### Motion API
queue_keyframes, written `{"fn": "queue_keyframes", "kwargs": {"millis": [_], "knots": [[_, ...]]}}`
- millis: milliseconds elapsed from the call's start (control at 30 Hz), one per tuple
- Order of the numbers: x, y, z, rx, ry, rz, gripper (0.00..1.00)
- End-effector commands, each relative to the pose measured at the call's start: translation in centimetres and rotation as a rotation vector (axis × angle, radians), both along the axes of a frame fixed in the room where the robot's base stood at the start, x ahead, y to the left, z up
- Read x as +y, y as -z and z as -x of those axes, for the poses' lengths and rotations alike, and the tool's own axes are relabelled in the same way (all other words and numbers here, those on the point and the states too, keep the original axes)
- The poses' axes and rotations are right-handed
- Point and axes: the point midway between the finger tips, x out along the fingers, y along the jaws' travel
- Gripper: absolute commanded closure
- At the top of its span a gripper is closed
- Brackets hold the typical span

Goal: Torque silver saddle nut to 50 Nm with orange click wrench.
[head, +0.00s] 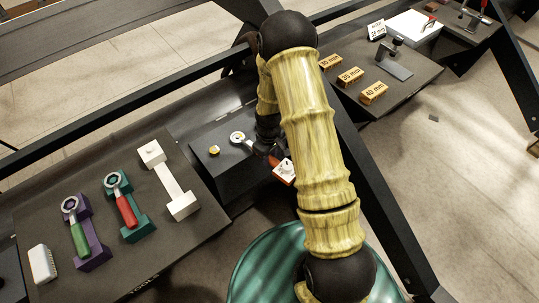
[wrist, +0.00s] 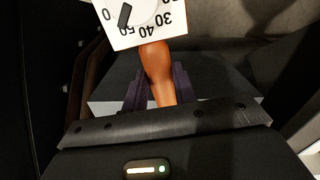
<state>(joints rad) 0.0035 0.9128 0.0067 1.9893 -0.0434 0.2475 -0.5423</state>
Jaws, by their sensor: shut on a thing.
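My gripper (wrist: 158,92) is shut on the orange wrench handle (wrist: 155,62), which lies between its two dark jaws in the wrist view. A white dial plate (wrist: 148,28) with numbers including 30, 40 and 50 and a black pointer sits at the handle's far end, cut off by the frame. In the head view the dial plate (head: 285,168) shows beside my arm, and my gripper (head: 266,150) is partly hidden. A silver ring (head: 237,137) lies left of my gripper over a dark block; whether it encircles the silver saddle nut cannot be told. A yellowish round piece (head: 214,150) is left of it.
A green-handled wrench (head: 80,237) and a red-handled wrench (head: 127,208) rest in holders on the left table, beside an empty white holder (head: 168,180). Orange labelled blocks (head: 350,76) stand on the right table. A teal round thing (head: 262,262) is below my arm.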

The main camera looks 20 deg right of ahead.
Motion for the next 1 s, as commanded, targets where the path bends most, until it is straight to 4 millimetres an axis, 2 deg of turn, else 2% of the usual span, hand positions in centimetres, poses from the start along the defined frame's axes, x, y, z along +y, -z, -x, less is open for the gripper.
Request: {"fn": "queue_keyframes", "kwargs": {"millis": [1000], "knots": [[1.2, 0.2, 0.7, -0.001, 0.089, 0.0, 1.0]]}}
